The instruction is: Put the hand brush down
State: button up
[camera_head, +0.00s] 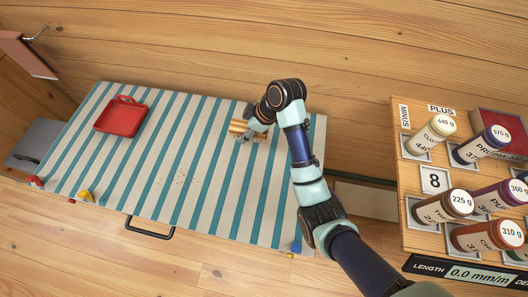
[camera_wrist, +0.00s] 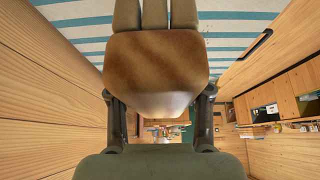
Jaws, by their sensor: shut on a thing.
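The hand brush shows in the head view as a small brown and tan striped piece (camera_head: 237,126) at the far right part of the striped cloth. My gripper (camera_head: 250,136) is over it and partly hides it. In the wrist view a broad brown body of the brush (camera_wrist: 155,70) fills the middle. My gripper (camera_wrist: 160,118) has one finger on each side of it and is shut on it. Striped cloth lies beyond the brush in that view. I cannot tell whether the brush touches the cloth.
The blue and white striped table (camera_head: 215,185) has much free room in its middle, with small crumbs (camera_head: 180,181). A red dustpan (camera_head: 121,117) lies at the far left. Small coloured blocks sit near the front corners. A rack of labelled cylinders (camera_head: 435,240) stands at the right.

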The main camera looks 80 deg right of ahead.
jog(key=shift+w+a+f, duration=0.15)
jog(key=b, duration=0.2)
send_over(245, 161)
jog(key=s, duration=0.1)
notch_tip(245, 161, down, 15)
jog(key=shift+s, duration=0.1)
jog(key=shift+f+b, duration=0.4)
jog(key=shift+f, duration=1.95)
jog(key=shift+f, duration=0.1)
jog(key=shift+f, duration=0.15)
jog(key=o, duration=1)
